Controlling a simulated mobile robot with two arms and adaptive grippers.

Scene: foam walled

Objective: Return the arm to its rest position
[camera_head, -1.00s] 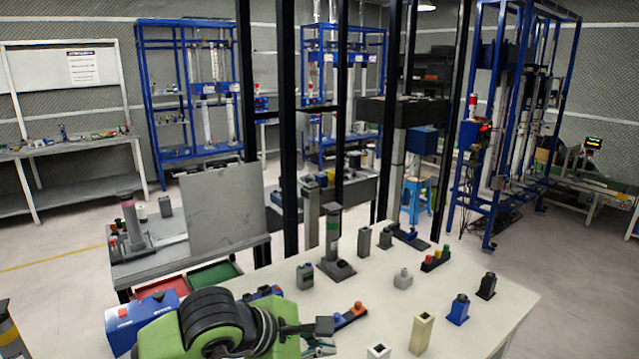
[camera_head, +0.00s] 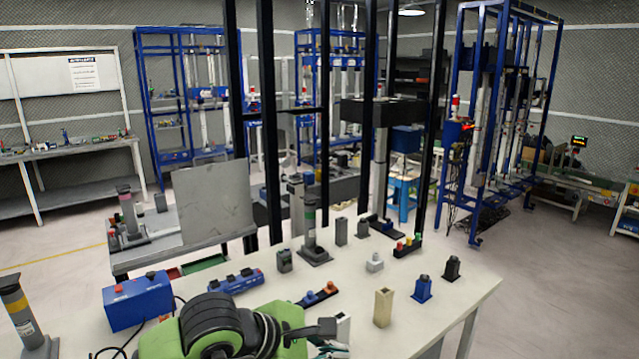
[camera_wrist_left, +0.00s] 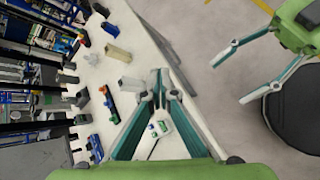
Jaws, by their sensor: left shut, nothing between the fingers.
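My left arm comes in from the lower left of the head view, green with black joints. Its gripper (camera_head: 328,346) is partly cut off low in the picture, over the front of the white table (camera_head: 455,283). In the left wrist view the left gripper's teal fingers (camera_wrist_left: 159,82) meet at the tips, with nothing held.
A beige block (camera_head: 384,308), a blue block (camera_head: 422,288) and a black block (camera_head: 452,268) stand right of my left arm. Floor right of the table is free.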

